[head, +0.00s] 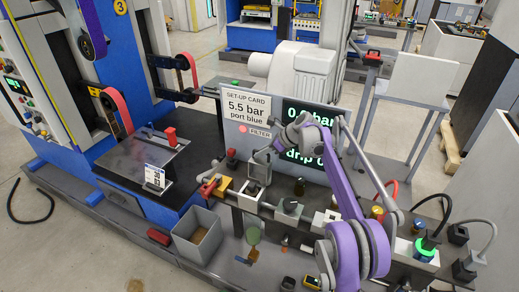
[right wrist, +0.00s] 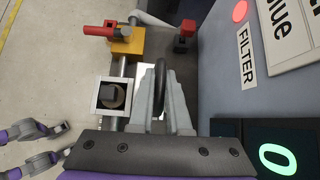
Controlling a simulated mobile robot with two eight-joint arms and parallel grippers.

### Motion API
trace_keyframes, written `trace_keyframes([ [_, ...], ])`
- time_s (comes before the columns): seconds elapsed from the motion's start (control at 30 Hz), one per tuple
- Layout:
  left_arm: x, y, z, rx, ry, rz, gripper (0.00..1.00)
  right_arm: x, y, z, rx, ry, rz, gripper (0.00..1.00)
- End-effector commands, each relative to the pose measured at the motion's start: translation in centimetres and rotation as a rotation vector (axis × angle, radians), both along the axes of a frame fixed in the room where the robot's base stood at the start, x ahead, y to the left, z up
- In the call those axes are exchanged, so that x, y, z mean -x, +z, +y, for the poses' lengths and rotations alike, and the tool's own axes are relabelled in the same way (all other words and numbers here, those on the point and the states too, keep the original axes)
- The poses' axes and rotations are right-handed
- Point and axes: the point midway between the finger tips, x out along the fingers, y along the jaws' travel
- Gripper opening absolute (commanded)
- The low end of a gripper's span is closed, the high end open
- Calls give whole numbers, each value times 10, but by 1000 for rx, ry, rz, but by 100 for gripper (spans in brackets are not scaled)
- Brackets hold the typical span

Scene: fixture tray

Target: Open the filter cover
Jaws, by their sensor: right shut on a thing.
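The filter cover (head: 258,173) is a grey plate standing raised behind a pale square filter housing (head: 247,200). In the right wrist view, the housing (right wrist: 98,96) is open at the top, with a dark round insert inside. My right gripper (head: 266,154) is at the top of the cover. In the right wrist view, the gripper's grey fingers (right wrist: 161,90) are closed on a thin dark handle (right wrist: 160,72), seen edge-on, beside the housing. The fingers hide most of the cover there.
A yellow valve block (head: 222,187) with a red lever adjoins the housing. The set-up card (head: 248,105) and display panel (head: 300,112) stand close behind. A grey open bin (head: 197,237) is at the front left. Several fittings line the rail to the right.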

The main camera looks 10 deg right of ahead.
Motion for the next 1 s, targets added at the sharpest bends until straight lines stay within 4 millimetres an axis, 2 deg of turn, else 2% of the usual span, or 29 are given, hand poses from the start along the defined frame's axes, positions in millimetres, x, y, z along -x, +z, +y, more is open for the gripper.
trace_keyframes([
  [0.73,-1,5,0,0,0,-3,57,-6,-4,-2,-2,-5,-6,0],
  [0.77,-1,5,0,0,0,-3,57,-6,-4,-2,-2,-5,-6,18],
  [0.9,-1,5,0,0,0,-3,57,-6,-4,-2,-2,-5,-5,43],
  [1.0,-1,5,0,0,0,-3,57,-6,-5,-2,-1,-5,-5,45],
])
